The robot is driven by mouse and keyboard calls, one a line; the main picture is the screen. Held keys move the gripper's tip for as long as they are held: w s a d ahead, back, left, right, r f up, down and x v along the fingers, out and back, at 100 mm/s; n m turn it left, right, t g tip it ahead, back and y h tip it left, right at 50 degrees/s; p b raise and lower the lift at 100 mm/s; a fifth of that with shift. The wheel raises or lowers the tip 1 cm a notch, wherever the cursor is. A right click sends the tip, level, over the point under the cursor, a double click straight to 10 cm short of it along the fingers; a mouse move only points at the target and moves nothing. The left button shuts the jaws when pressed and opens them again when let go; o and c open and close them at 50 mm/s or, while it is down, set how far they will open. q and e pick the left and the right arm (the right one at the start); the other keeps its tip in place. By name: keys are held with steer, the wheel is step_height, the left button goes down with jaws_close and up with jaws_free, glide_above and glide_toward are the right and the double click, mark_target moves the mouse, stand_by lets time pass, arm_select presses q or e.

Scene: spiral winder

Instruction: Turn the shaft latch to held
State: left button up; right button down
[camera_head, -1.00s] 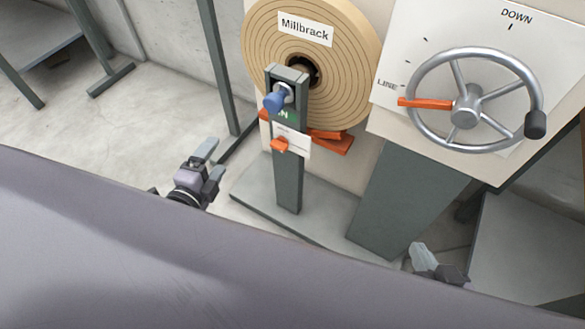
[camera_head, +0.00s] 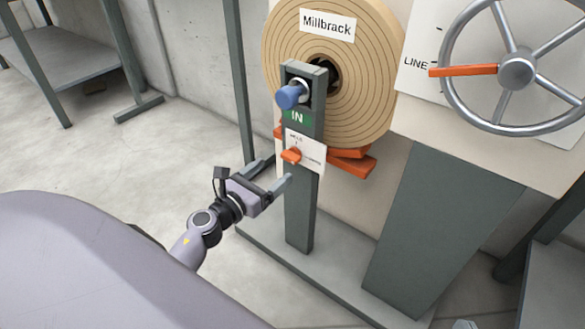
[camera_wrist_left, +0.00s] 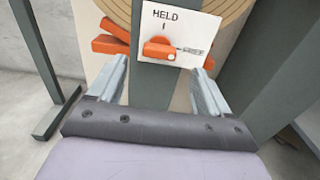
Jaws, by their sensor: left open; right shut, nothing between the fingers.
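The shaft latch is an orange knob (camera_head: 291,155) on a white plate (camera_head: 312,151) on the grey post, below the green IN label. My left gripper (camera_head: 277,173) is open, just short of the plate and slightly below the latch. In the left wrist view its fingers (camera_wrist_left: 158,72) stand either side of the latch, apart from it. Only a tip of my right gripper (camera_head: 466,324) shows at the bottom edge.
A blue knob (camera_head: 290,96) sticks out above the latch. Behind the post are the Millbrack roll (camera_head: 375,70) and orange pieces (camera_head: 350,164). A handwheel (camera_head: 450,110) with an orange pointer (camera_head: 465,71) near LINE is at right.

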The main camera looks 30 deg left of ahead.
mark_target(287, 159)
arm_select(q)
steer(key=shift+w+d+b, duration=0.15)
steer(key=shift+w, duration=1.5)
steer(key=shift+w+d+b, duration=0.1)
steer(key=shift+w+b, duration=0.05)
steer(key=shift+w, duration=1.5)
steer(key=c, duration=1)
